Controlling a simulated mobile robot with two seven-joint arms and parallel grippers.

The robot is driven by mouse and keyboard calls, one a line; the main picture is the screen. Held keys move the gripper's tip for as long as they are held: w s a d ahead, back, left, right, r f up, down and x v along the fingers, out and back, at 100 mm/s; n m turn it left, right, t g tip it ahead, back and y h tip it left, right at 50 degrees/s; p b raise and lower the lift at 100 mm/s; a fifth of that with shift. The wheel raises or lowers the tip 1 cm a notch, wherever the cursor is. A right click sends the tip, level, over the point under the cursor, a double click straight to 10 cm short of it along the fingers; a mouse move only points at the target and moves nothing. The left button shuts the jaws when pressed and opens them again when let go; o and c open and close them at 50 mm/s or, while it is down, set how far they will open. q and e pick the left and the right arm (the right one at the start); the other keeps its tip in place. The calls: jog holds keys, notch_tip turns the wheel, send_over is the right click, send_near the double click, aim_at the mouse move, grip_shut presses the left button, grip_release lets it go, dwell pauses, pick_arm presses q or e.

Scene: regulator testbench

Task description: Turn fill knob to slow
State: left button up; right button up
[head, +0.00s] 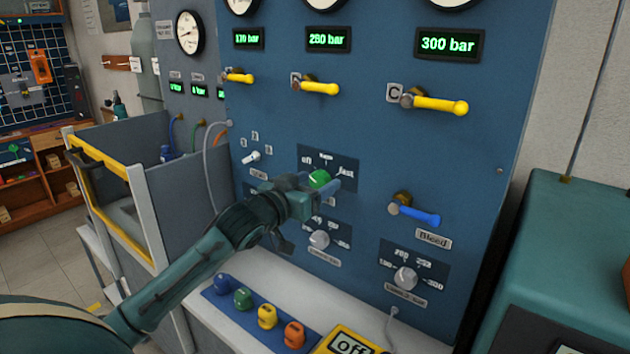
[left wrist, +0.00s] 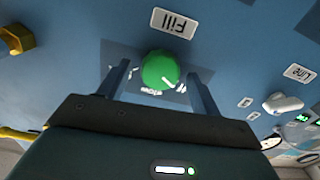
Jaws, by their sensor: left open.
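The fill knob is a round green knob (head: 319,178) on a dark plate with "off" and "fast" marks showing in the head view. In the left wrist view the green knob (left wrist: 160,69) is seen upside down below the "Fill" label (left wrist: 174,22). Its white pointer line points to the lower right there, and "slow" reads just below the knob. My left gripper (head: 315,187) is at the knob, open. In the left wrist view its two fingers stand on either side of the knob, with gaps visible. My right gripper is not in view.
A blue-handled bleed valve (head: 419,214) sits right of the knob, a small white line switch (head: 251,157) left of it. A grey knob (head: 318,240) is just below. Yellow valve handles (head: 437,104) stick out above. Coloured plugs (head: 267,315) stand on the ledge below.

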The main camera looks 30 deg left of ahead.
pick_arm(q)
jog(key=shift+w, duration=0.25)
jog(key=shift+c, duration=0.6)
jog(key=c, duration=0.9)
